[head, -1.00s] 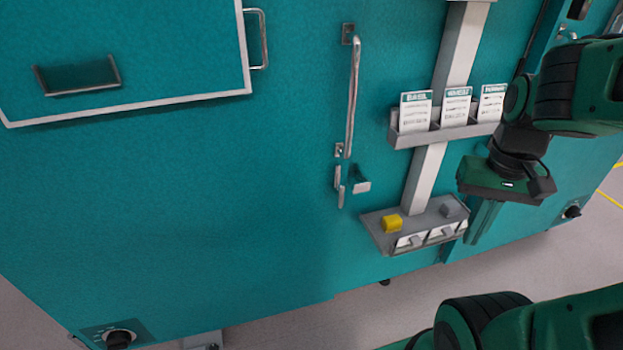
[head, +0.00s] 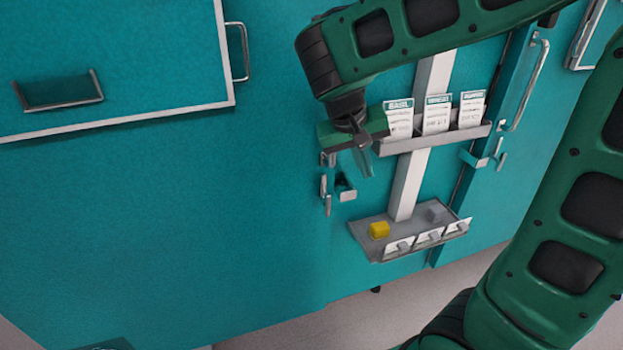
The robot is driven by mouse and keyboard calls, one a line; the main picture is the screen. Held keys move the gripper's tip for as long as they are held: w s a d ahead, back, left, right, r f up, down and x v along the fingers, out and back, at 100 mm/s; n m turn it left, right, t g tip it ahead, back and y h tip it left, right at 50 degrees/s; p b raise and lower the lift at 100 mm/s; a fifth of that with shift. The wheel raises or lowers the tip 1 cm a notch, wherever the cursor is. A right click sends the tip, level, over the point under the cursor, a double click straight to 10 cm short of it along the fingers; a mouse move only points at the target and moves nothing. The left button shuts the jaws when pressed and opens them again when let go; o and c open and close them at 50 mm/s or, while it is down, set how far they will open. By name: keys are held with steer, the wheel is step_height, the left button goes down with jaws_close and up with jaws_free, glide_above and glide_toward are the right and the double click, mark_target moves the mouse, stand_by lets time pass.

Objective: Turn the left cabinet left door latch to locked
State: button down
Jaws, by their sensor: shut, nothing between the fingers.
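A small metal latch lever (head: 325,192) hangs roughly upright on the teal cabinet front, left of the card rack. A small grey catch (head: 347,194) sits just right of it. My gripper (head: 364,170) is shut and empty, fingers pointing down, just above and right of the latch and catch. It appears apart from the lever, though the depth gap is hard to tell. My arm and gripper hide most of the long door handle above the latch.
A card rack (head: 436,140) and a grey shelf (head: 362,237) with a yellow block (head: 379,230) are mounted right of the latch. Another door handle (head: 526,85) and latch (head: 499,155) lie further right. A framed panel handle (head: 240,50) protrudes at upper left.

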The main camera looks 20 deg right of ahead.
steer(key=w+a+n+t, duration=0.1)
steer(key=w+a+t, duration=0.15)
steer(key=a, duration=0.55)
steer(key=w+a+n+t, duration=0.1)
steer(key=w+a, duration=0.3)
steer(key=a, duration=0.5)
glide_toward(320, 185)
steer(key=shift+g+h, duration=0.25)
steer(key=shift+h, duration=0.15)
steer(key=w+a+f, duration=0.2)
steer(key=f, duration=0.1)
steer(key=shift+a+f, duration=0.3)
steer(key=shift+a, duration=0.05)
steer(key=shift+d, duration=1.2)
steer(key=shift+w+d, duration=0.1)
steer(key=shift+d, duration=0.75)
